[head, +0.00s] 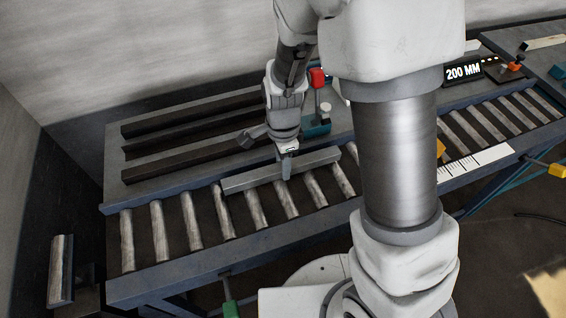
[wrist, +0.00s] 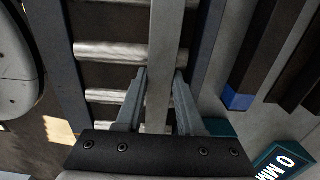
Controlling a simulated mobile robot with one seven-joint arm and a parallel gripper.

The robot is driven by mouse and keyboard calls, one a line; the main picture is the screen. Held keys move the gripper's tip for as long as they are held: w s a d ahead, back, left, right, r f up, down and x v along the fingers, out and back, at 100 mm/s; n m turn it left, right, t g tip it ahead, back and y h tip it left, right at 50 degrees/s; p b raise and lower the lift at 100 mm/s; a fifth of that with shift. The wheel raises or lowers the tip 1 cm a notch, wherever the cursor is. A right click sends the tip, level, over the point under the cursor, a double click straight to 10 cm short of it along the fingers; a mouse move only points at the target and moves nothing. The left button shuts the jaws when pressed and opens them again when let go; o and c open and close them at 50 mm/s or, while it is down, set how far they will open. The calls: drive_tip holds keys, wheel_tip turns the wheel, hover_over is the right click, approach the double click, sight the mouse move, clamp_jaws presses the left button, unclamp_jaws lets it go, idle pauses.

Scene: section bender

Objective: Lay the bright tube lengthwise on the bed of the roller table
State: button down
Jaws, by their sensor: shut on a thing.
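The bright tube (head: 245,181), a grey square-section length, is over the rollers near the back rail of the roller table (head: 225,250). It runs roughly along the table, across the rollers. My gripper (head: 286,172) is shut on the tube around its middle. In the wrist view the tube (wrist: 166,40) passes between the two fingers (wrist: 160,90), roughly parallel to the side rails and nearer the right one. Rollers show beneath it on the left. I cannot tell whether the tube touches the rollers or is slightly above them.
Dark bars (head: 190,113) lie on the shelf behind the rollers. A red knob (head: 317,77) and a teal block (head: 316,129) stand behind the tube. A display reading 200 MM (head: 463,72) and a white scale (head: 475,162) are to the right. The left rollers (head: 158,230) are bare.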

drive_tip(key=shift+f, duration=0.3)
drive_tip(key=shift+c, duration=2.2)
unclamp_jaws()
drive_tip(key=shift+r, duration=0.15)
wheel_tip(320, 180, up, 17)
drive_tip(key=p, duration=0.3)
drive_tip(key=s+d+r+n+t, duration=0.5)
drive_tip(key=s+d+r+n, duration=0.5)
drive_tip(key=n, duration=0.4)
drive_tip(key=shift+s+d+r+n+t, duration=0.35)
drive_tip(key=shift+s+r, duration=0.4)
drive_tip(key=shift+s, duration=0.45)
